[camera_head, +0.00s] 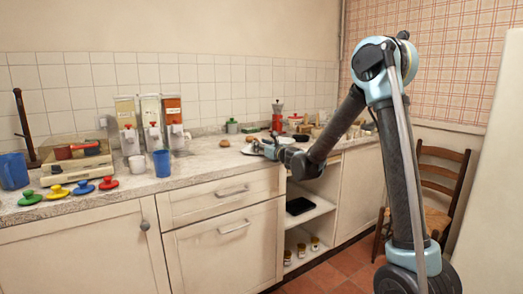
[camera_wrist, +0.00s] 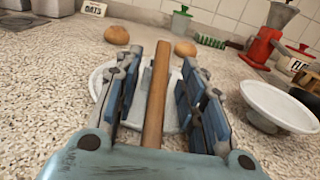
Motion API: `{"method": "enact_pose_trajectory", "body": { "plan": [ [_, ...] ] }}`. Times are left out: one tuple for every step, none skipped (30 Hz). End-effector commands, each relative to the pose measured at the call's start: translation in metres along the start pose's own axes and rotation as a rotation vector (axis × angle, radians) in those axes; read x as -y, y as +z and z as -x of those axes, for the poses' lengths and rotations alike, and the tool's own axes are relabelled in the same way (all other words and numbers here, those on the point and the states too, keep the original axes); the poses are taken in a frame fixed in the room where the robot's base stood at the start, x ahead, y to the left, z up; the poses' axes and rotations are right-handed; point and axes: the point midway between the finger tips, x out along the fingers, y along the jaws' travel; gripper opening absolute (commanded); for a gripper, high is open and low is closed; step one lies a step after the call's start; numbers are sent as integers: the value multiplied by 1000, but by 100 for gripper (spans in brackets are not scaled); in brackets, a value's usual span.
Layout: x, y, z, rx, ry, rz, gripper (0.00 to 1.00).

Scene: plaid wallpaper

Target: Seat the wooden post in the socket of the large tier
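The wooden post (camera_wrist: 155,100) is a slim brown rod in the wrist view, running between my fingers; its near end is hidden by the gripper body. My gripper (camera_wrist: 175,62) is open around it, with a visible gap on the right side and a narrower one on the left. A white plate-like tier (camera_wrist: 103,78) lies behind and below the fingers, largely covered; its socket is hidden. In the head view my gripper (camera_head: 266,148) is low over the worktop beside a white plate edge (camera_head: 249,151). Whether the post touches the tier cannot be told.
A smaller white footed tier (camera_wrist: 280,104) stands right of my gripper. Two buns (camera_wrist: 116,35), a green-lidded jar (camera_wrist: 181,22) and a red grinder (camera_wrist: 268,40) stand behind. The worktop between is partly clear.

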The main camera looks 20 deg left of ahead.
Motion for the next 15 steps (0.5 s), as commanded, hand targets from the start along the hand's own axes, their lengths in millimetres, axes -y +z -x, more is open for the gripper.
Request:
{"method": "enact_pose_trajectory", "body": {
  "plan": [
    [0,0,0,0,0,0,37],
    [0,0,0,0,0,0,37],
    [0,0,0,0,0,0,32],
    [0,0,0,0,0,0,26],
    [0,0,0,0,0,0,19],
    [0,0,0,0,0,0,10],
    [0,0,0,0,0,0,3],
    [0,0,0,0,0,0,0],
    [0,0,0,0,0,0,0],
    [0,0,0,0,0,0,0],
    [0,0,0,0,0,0,0],
    [0,0,0,0,0,0,0],
    [0,0,0,0,0,0,0],
    [0,0,0,0,0,0,0],
    [0,0,0,0,0,0,0]
  ]
}}
